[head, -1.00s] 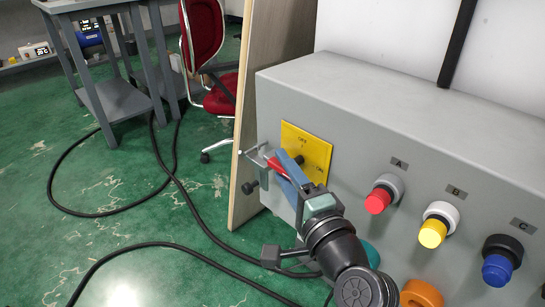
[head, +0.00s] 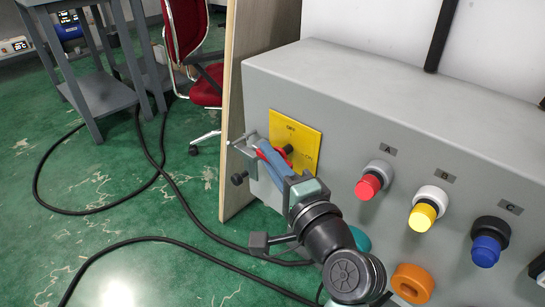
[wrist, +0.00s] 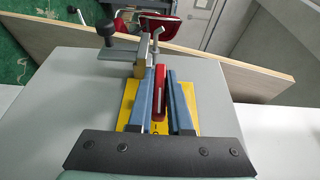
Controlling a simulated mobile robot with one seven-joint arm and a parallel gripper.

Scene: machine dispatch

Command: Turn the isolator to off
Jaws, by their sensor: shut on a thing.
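The isolator has a red handle (head: 270,154) on a yellow plate (head: 305,133) on the front of a grey cabinet. "OFF" is lettered near the plate's top; other lettering at its right is hard to read. My gripper (head: 262,150) reaches up from below, with its blue fingers on either side of the handle and shut on it. In the wrist view the red handle (wrist: 160,92) lies lengthwise between the fingers of my gripper (wrist: 158,78), over the yellow plate (wrist: 127,116). The fingers hide part of the handle and plate in the head view.
A metal clamp with a black knob (head: 238,179) sits at the cabinet's left edge, close to my fingertips, beside a wooden board (head: 232,110). Red (head: 369,185), yellow (head: 422,217) and blue (head: 486,250) buttons and an orange ring (head: 412,283) are to the right.

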